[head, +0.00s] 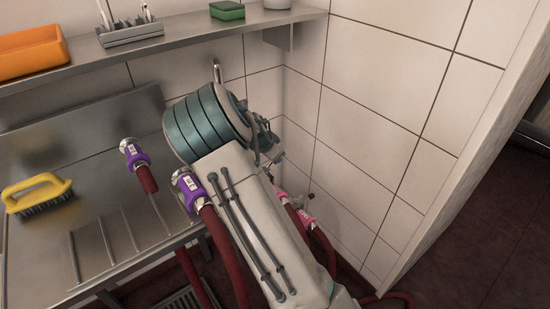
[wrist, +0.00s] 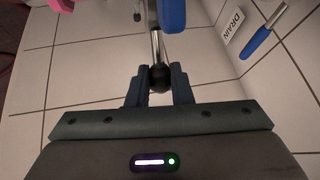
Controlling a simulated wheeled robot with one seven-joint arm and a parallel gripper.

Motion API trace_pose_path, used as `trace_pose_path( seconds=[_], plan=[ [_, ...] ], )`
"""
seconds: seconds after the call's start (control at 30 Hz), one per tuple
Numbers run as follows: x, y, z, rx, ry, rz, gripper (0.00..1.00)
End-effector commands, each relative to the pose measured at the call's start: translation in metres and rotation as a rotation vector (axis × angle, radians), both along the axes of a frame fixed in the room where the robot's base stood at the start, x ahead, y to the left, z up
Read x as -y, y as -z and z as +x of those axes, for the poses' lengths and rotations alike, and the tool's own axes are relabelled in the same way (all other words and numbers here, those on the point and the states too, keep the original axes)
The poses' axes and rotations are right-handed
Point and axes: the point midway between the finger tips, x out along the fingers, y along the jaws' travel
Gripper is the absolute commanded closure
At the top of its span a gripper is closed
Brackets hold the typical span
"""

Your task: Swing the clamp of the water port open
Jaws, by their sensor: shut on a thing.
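In the wrist view, my gripper (wrist: 157,88) has its two dark fingers on either side of a black ball knob (wrist: 158,78), and it is shut on it. A blue part (wrist: 172,15) hangs at the top beside the rod. The rod looks like a clamp handle; the clamp body and the water port's label are not visible. In the head view my arm hides the gripper and knob.
In the wrist view, a DRAIN label (wrist: 233,25) and a blue-gripped lever (wrist: 257,42) are at right. In the head view, purple-collared hoses (head: 134,155) are on the steel counter side, pink-collared hoses (head: 304,216) by the tiled wall, and a yellow brush (head: 38,195) at left.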

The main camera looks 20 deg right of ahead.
Motion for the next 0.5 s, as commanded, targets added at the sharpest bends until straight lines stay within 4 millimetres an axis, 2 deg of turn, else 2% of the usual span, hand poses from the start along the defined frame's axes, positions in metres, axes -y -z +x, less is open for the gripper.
trace_pose_path(
  seconds=[0.03, 0.5],
  plan=[
    [-0.007, -0.003, 0.000, 0.011, -0.009, -0.030, 1.00],
    [-0.035, -0.022, -0.008, 0.091, -0.008, -0.271, 1.00]
  ],
)
